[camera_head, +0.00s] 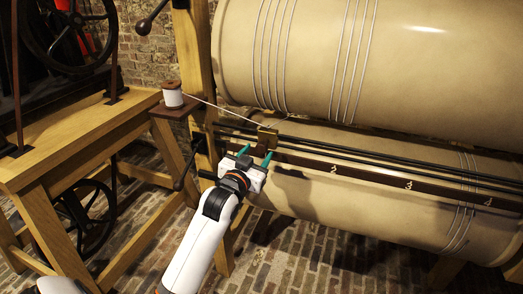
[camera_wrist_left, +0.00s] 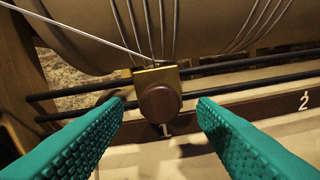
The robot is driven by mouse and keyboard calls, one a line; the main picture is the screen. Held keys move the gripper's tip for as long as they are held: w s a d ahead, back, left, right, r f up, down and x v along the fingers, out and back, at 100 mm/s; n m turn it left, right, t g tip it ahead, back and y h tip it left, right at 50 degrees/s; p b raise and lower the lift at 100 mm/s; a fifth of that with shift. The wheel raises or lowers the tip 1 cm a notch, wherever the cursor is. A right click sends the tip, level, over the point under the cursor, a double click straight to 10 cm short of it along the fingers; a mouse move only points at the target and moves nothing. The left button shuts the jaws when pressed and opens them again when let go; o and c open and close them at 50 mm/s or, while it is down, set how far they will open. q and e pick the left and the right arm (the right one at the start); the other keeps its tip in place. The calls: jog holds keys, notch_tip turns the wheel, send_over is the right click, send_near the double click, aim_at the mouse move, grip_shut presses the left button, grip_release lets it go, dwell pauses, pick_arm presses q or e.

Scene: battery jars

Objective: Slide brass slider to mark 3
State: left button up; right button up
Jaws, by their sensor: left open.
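The brass slider (camera_head: 267,136) sits near the left end of the dark rods, with a round brown knob on its front. In the left wrist view the brass block (camera_wrist_left: 155,76) and knob (camera_wrist_left: 159,104) stand just above mark 1 (camera_wrist_left: 165,130); mark 2 (camera_wrist_left: 304,101) is to the right. In the head view the marks are small; counting from the slider, mark 3 (camera_head: 408,184) appears to be the middle of those to its right. My left gripper (camera_head: 256,155) is open, its green fingers either side of the knob with gaps, not visibly touching it. My right gripper is not in view.
A thread runs from the slider to a white spool (camera_head: 173,95) at the left. A large cream cylinder (camera_head: 400,50) with wire bands is above the rods, another below. A wooden post (camera_head: 194,60) stands left of the slider. The rods look clear to the right.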

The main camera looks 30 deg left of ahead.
aim_at(260, 150)
pick_arm(q)
jog(key=shift+w+a, duration=0.2)
jog(key=shift+w, duration=0.75)
jog(key=shift+w+a, duration=0.15)
jog(key=shift+w, duration=0.75)
grip_shut()
